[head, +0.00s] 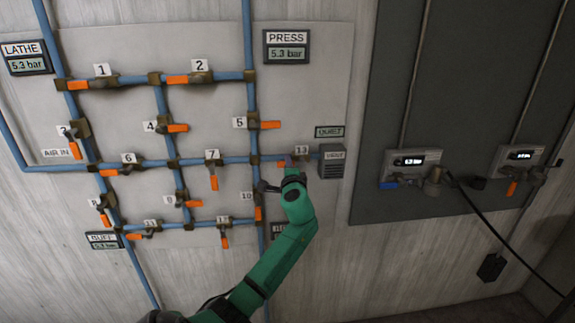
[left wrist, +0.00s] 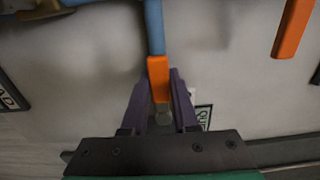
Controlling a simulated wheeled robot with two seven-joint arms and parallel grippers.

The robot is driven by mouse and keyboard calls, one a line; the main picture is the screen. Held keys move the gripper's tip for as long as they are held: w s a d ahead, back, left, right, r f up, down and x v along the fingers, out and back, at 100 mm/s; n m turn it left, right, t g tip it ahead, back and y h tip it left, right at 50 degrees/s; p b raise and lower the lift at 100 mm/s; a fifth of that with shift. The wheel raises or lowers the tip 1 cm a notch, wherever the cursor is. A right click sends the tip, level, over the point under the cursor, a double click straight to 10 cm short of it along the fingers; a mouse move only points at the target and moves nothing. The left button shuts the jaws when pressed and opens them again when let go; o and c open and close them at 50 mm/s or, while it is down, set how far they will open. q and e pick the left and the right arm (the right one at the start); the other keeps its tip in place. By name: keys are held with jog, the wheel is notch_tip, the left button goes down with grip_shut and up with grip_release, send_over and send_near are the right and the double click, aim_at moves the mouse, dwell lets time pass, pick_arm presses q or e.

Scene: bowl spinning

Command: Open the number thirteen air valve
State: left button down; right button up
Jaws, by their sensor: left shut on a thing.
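The number thirteen valve is marked by the "13" label (head: 302,150) on the horizontal blue pipe, left of the grey vent box (head: 331,163). Its orange handle (head: 282,163) lies along the pipe and is partly hidden by my gripper. My left gripper (head: 291,162) is at this valve, with the green arm coming up from below. In the left wrist view, the purple fingers (left wrist: 158,95) are shut with the orange handle (left wrist: 158,70) between them, in line with the blue pipe. The valve body is mostly hidden. My right gripper is in neither view.
Several other numbered valves with orange handles sit on the blue pipes, including valve 10 (head: 258,213) below and valve 5 (head: 269,125) above. Another orange handle (left wrist: 293,28) shows at the wrist view's upper right. A dark panel (head: 455,75) with gauges and a cable is at right.

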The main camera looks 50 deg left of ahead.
pick_arm(q)
jog(key=c, duration=0.7)
grip_release()
jog(key=b+v, duration=0.3)
jog(key=v, duration=1.1)
jog(key=shift+s+d, duration=0.15)
jog(key=shift+d, duration=0.1)
